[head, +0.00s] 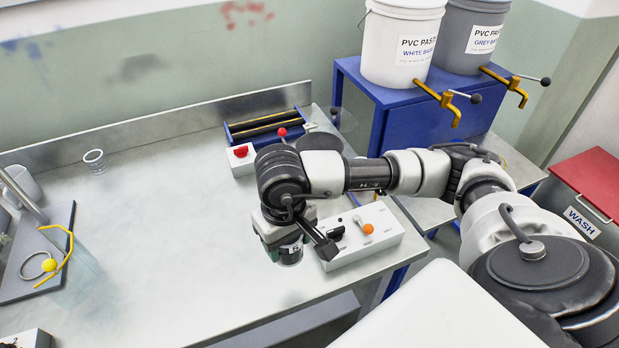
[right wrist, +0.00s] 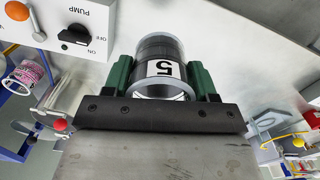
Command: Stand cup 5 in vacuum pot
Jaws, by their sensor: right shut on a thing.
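Cup 5 (head: 291,252) is a small dark cylinder with a white label marked 5 and a pale grey rim. My right gripper (head: 283,240) is shut on it, and its arm hides part of the cup. In the right wrist view, cup 5 (right wrist: 160,67) sits between the green finger pads of my right gripper (right wrist: 162,80). A faint pale curved edge shows beside the cup's foot in the head view. I cannot tell whether it belongs to the vacuum pot, or whether the cup touches what is below. My left gripper is not in view.
A white pump box (head: 365,237) with a black switch and orange knob stands just right of the cup. A red-button box (head: 241,159) and a blue-framed roller unit (head: 267,124) stand behind.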

